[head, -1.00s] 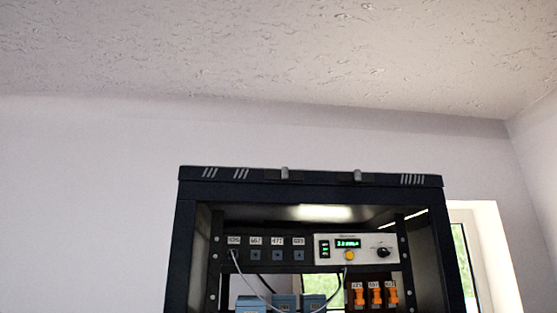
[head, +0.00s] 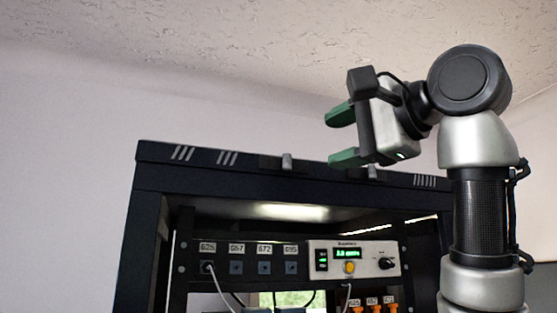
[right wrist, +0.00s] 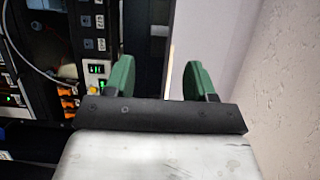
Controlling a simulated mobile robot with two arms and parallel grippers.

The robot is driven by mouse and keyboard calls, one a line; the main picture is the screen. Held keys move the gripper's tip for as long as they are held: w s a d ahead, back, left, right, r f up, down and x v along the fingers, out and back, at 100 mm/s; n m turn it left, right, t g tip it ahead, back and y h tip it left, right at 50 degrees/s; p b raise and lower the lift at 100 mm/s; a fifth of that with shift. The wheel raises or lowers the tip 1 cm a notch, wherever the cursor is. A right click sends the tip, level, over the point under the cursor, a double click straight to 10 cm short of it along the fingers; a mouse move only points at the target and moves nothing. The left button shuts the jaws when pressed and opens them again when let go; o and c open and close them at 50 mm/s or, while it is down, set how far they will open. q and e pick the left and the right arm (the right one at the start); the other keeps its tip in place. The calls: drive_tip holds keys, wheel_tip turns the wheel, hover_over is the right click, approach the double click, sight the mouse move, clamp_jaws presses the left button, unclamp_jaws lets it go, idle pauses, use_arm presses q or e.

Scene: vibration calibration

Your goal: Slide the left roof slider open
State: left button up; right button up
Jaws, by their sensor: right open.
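The dark rack cabinet's roof edge (head: 240,176) carries two small grey slider knobs. The left roof slider (head: 287,161) stands upright on the front of the roof edge. The right roof slider (head: 372,172) is partly hidden behind my right gripper. My right gripper (head: 342,137) has green fingers, spread apart and empty, pointing left. It is above and to the right of the left slider and touches nothing that I can see. The right wrist view shows the same open fingers (right wrist: 157,80) with the rack beyond them. My left gripper is not in view.
Below the roof, the rack holds a panel with labelled sockets (head: 250,262), a device with a green display (head: 352,262) and orange connectors (head: 373,307). Cables hang in front. The space above the roof up to the ceiling (head: 250,45) is clear on the left.

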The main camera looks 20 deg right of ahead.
sight(290, 161)
drive_tip(key=p+x, duration=0.5)
drive_tip(key=x, duration=0.4)
drive_tip(key=shift+w+r, duration=0.15)
drive_tip(key=shift+w, duration=0.1)
drive_tip(key=shift+w+p, duration=0.3)
drive_tip(key=shift+w, duration=0.1)
